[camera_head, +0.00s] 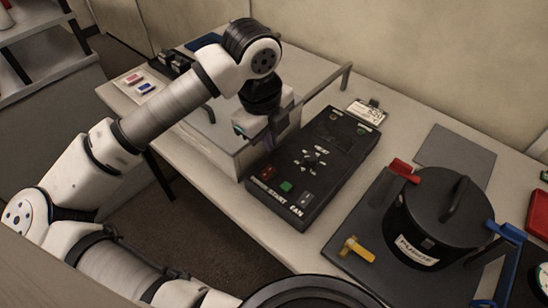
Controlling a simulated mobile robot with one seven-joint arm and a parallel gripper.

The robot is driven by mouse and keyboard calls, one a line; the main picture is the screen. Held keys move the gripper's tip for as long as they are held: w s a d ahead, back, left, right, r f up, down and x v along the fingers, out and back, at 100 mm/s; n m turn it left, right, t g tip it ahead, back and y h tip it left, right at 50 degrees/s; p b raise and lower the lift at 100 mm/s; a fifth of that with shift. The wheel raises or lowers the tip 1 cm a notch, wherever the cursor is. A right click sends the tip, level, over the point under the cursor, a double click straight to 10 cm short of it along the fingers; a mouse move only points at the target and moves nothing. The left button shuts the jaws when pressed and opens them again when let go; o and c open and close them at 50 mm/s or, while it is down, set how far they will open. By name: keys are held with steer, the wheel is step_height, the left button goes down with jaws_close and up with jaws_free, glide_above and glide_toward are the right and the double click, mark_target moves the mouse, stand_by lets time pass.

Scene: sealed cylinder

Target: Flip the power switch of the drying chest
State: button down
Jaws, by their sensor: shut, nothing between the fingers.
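A black control panel (335,150) lies on the table beside a pale box (225,145) with a grey top, apparently the drying chest. Along the panel's front edge are a red rocker switch (267,173), a green button (286,186) and a dark switch (306,199), with white lettering below, apparently including START and FAN. A dial (311,159) sits mid-panel. My gripper (268,143) points down, shut and empty, near the panel's left edge, up and left of the dial and above the red switch in the picture. Its fingertips are small and partly hidden; I cannot tell whether they touch anything.
A black lidded pot (440,218) with red, blue and yellow clamps stands on a dark mat at the right. A flat grey plate (456,155) lies behind it. A small labelled card (367,112) stands behind the panel. A metal bar (343,80) rises near the wall.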

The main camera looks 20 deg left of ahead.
mark_target(274, 170)
steer(key=f, duration=0.3)
steer(key=w+f+p, duration=0.1)
steer(key=f, duration=0.2)
steer(key=f+p, duration=0.1)
steer(key=f, duration=0.1)
steer(key=shift+w+d+f, duration=0.15)
steer(key=shift+d+f, duration=0.1)
steer(key=shift+f, duration=0.15)
steer(key=shift+f, duration=0.15)
steer(key=f+b, duration=0.1)
steer(key=b, duration=0.1)
steer(key=shift+w+b, duration=0.15)
steer(key=shift+b, duration=0.15)
steer(key=shift+r+p, duration=0.4)
steer(key=shift+p, duration=0.05)
steer(key=shift+s, duration=0.25)
